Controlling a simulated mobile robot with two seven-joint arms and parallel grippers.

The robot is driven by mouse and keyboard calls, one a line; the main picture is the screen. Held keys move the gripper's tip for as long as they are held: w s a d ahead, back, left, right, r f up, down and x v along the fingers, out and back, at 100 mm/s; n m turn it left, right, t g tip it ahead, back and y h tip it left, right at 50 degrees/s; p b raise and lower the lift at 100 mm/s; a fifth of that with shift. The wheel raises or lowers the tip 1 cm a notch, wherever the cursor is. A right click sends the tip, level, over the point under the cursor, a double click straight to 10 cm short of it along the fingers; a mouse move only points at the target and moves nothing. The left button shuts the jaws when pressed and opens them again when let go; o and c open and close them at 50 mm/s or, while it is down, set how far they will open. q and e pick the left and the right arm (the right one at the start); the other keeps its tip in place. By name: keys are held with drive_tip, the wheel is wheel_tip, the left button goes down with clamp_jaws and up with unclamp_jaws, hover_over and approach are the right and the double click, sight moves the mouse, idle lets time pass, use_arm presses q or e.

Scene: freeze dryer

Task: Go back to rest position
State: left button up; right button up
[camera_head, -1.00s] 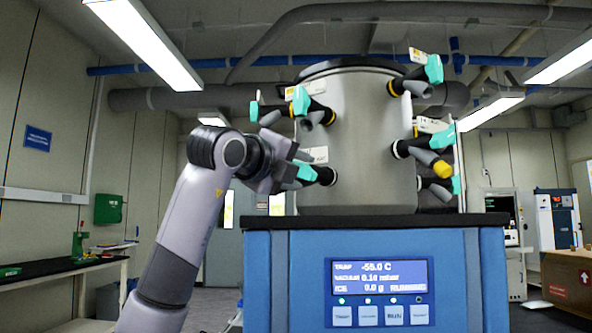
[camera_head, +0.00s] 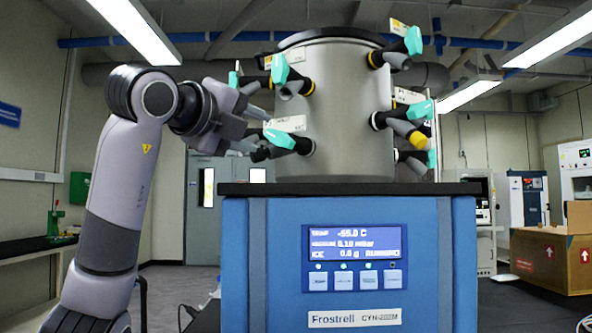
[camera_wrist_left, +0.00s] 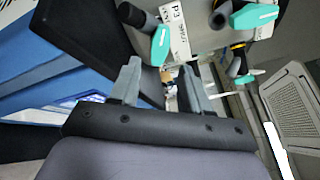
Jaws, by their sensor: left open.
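My left gripper (camera_head: 257,128) is raised at the left side of the freeze dryer's steel chamber (camera_head: 345,110), close to a lower port valve with a teal handle (camera_head: 279,138). In the left wrist view my left gripper (camera_wrist_left: 160,82) is open, with nothing between its fingers. The valve with a teal handle (camera_wrist_left: 160,42) and a label tag (camera_wrist_left: 176,35) show just beyond the fingers, apart from them. In the head view I cannot tell the exact gap between fingers and valve. My right gripper is not in view.
The blue freeze dryer cabinet (camera_head: 280,262) with a lit display (camera_head: 354,243) fills the middle. More valves stick out on the chamber's right side. A bench (camera_head: 38,250) stands at the left and a cardboard box (camera_head: 545,258) at the right. Open floor lies left of the cabinet.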

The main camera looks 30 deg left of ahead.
use_arm(q)
drive_tip(key=shift+w, duration=0.1)
drive_tip(key=w+d+f+m+g+h+p, duration=0.1)
drive_tip(key=w+d+f+m+g+h, duration=0.1)
drive_tip(key=w+d+f+m+h, duration=0.3)
drive_tip(key=w+d+f+m+g+h+p, duration=0.1)
drive_tip(key=w+d+f+m+h, duration=0.15)
drive_tip(key=d+f, duration=0.4)
drive_tip(key=s+d+f+g+h+p, duration=0.3)
drive_tip(key=d+f+g+h, duration=0.3)
drive_tip(key=d+f+h, duration=0.65)
drive_tip(key=s+a+f+n+t+y+p, duration=0.1)
drive_tip(key=s+a+f+n+t+y, duration=0.15)
drive_tip(key=f+n+y, duration=0.45)
drive_tip(key=s+a+f+n+t+y+p, duration=0.15)
drive_tip(key=a+f+n+t, duration=0.25)
drive_tip(key=f+n, duration=0.5)
drive_tip(key=s+a+f+n+t+y+p, duration=0.1)
drive_tip(key=s+a+f+n+t+y, duration=0.15)
drive_tip(key=f+n+y, duration=0.55)
drive_tip(key=s+a+f+n+g+p, duration=0.1)
drive_tip(key=s+f+n+g, duration=0.3)
drive_tip(key=s+f, duration=1.3)
wheel_tip(320, 180, down, 4)
drive_tip(key=g+y+p, duration=0.1)
drive_tip(key=g, duration=0.2)
drive_tip(key=shift+s+n+g, duration=0.2)
drive_tip(key=shift+n+g, duration=0.1)
drive_tip(key=shift+n, duration=0.05)
